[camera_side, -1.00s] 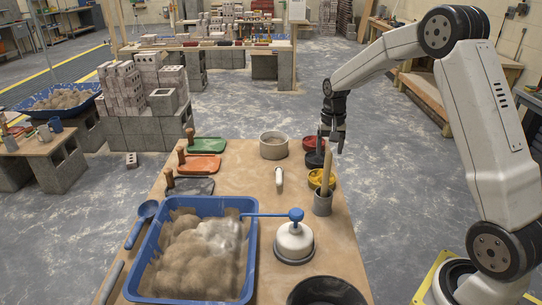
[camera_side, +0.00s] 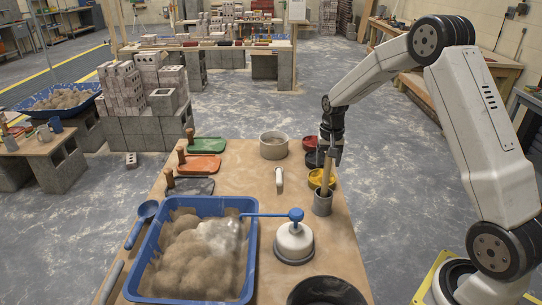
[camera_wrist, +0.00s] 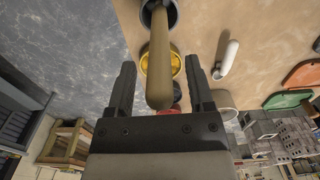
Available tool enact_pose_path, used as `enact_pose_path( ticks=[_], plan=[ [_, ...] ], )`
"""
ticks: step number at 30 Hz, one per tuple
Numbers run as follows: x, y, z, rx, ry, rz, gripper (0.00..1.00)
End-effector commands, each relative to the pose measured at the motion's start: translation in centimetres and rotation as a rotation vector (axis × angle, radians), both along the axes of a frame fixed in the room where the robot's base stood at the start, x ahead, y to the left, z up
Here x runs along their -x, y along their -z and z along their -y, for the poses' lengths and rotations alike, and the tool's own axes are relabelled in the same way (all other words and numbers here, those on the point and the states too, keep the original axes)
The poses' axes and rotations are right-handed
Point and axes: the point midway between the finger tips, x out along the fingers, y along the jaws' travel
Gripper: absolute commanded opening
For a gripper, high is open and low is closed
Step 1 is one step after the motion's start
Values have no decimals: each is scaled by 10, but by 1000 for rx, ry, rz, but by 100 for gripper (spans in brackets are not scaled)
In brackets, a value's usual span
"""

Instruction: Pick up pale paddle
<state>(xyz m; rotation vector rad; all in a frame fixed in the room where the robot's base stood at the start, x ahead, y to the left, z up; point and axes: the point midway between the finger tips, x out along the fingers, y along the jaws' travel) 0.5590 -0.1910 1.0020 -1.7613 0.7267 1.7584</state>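The pale paddle (camera_side: 327,172) is a tan wooden stick standing nearly upright in a grey cup (camera_side: 322,206); its lower end is hidden inside. In the wrist view the paddle (camera_wrist: 159,65) runs from the cup (camera_wrist: 172,12) toward the camera, its rounded top appearing between my two fingers. My gripper (camera_side: 331,154) points down at the paddle's upper part. In the wrist view my gripper (camera_wrist: 160,66) is open, with a visible gap on each side of the paddle. The fingers hide part of the paddle's top in the side view.
A yellow-filled bowl (camera_side: 318,179) and a red one (camera_side: 310,144) stand close behind the cup. A blue-handled white container (camera_side: 294,242) and a blue sand tub (camera_side: 253,264) are nearer the front.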

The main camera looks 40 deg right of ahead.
Motion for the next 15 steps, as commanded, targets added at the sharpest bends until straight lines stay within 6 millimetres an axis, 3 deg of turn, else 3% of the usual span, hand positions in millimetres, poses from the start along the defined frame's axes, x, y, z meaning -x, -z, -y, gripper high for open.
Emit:
enact_pose_path(
  ticks=[1,6,15],
  plan=[
    [0,0,0,0,0,0,48],
    [0,0,0,0,0,0,0],
    [0,-1,0,1,0,1,0]
  ],
)
